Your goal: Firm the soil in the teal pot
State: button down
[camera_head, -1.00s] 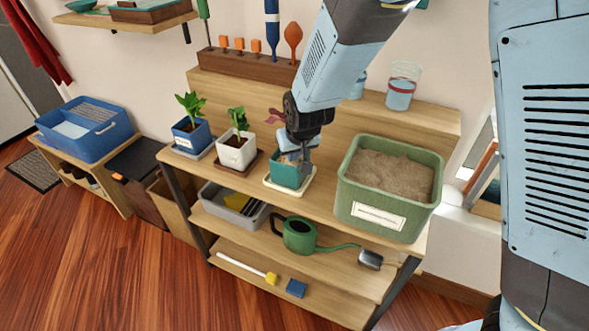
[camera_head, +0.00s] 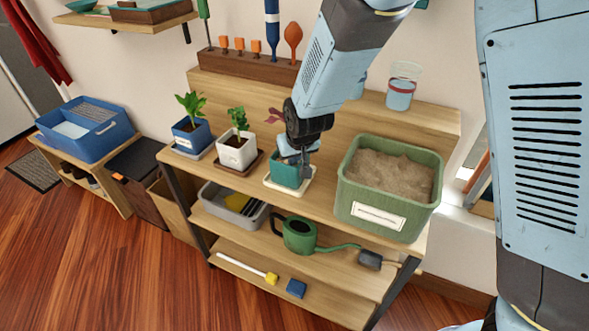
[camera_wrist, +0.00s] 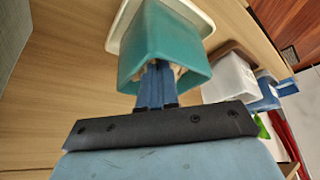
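The teal pot (camera_head: 284,176) stands on a cream saucer (camera_head: 299,193) on the bench top, left of the green soil tub. My gripper (camera_head: 300,160) points down at the pot, with its fingertips at the pot's mouth. In the wrist view, the blue fingers (camera_wrist: 157,82) lie side by side and look shut, their tips reaching inside the rim of the teal pot (camera_wrist: 190,45). Light brown soil shows only in slivers around the fingers. I cannot tell how hard the tips press on the soil.
A white pot (camera_head: 236,152) and a blue pot (camera_head: 190,138) with seedlings stand to the left. The green tub (camera_head: 385,215) of soil is close on the right. A tool rack (camera_head: 240,64) stands behind. A watering can (camera_head: 298,236) sits on the shelf below.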

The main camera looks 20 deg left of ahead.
jog(key=shift+r, duration=0.1)
dwell(0.6)
jog(key=shift+r, duration=0.6)
jog(key=shift+d, duration=0.15)
jog(key=shift+w+d, duration=0.1)
jog(key=shift+d, duration=0.15)
jog(key=shift+f, duration=0.8)
dwell(0.6)
